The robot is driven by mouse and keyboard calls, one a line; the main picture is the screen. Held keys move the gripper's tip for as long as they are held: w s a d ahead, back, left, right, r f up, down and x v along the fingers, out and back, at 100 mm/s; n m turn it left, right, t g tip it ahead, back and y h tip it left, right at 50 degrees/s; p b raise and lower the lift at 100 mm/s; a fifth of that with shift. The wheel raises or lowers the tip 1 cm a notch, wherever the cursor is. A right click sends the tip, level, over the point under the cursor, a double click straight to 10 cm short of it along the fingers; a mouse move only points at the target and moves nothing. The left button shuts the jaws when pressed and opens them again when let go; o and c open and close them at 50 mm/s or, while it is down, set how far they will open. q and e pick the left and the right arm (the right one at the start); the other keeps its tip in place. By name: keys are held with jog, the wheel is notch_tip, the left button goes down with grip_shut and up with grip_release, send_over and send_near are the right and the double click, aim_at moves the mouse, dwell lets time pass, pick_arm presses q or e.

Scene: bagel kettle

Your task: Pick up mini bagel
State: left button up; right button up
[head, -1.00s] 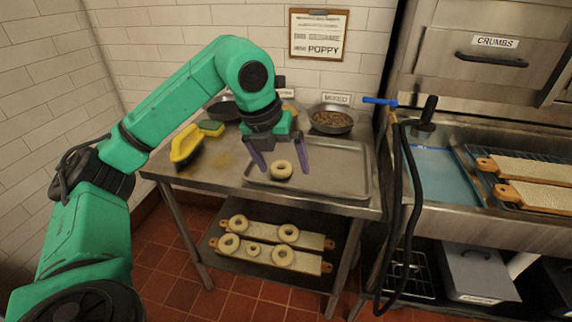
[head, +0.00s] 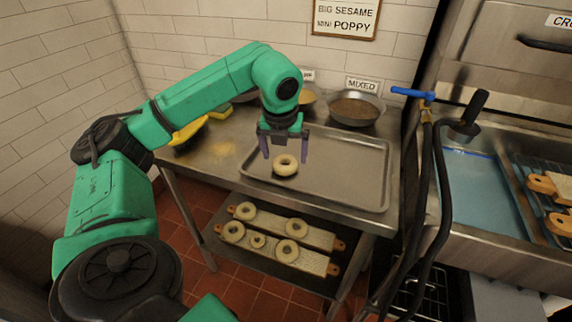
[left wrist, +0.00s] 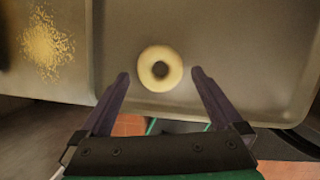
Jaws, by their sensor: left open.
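A pale ring bagel (head: 285,165) lies on the metal tray (head: 345,185) near its left front part. My left gripper (head: 285,158) is open and points down, with one finger to each side of this bagel in the picture. In the left wrist view the bagel (left wrist: 160,68) shows between the two fingertips (left wrist: 160,73), with gaps on both sides. I cannot tell the height of the fingertips above the tray. My right gripper is not in view.
Pans, one by a MIXED label (head: 356,109), stand behind the tray. Yellow crumbs (head: 222,149) and a yellow brush (head: 188,131) are at left on the table. A black hose (head: 432,190) hangs at right by the sink. Several larger bagels lie on boards (head: 312,235) below.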

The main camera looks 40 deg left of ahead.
pick_arm(q)
jog(key=x, duration=0.2)
jog(key=shift+a+f, duration=0.1)
jog(key=shift+f, duration=0.2)
jog(key=shift+w+f, duration=0.1)
jog(key=shift+f, duration=0.05)
jog(key=c, duration=1.1)
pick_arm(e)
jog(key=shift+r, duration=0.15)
pick_arm(q)
notch_tip(320, 180, up, 20)
jog(key=p, duration=0.6)
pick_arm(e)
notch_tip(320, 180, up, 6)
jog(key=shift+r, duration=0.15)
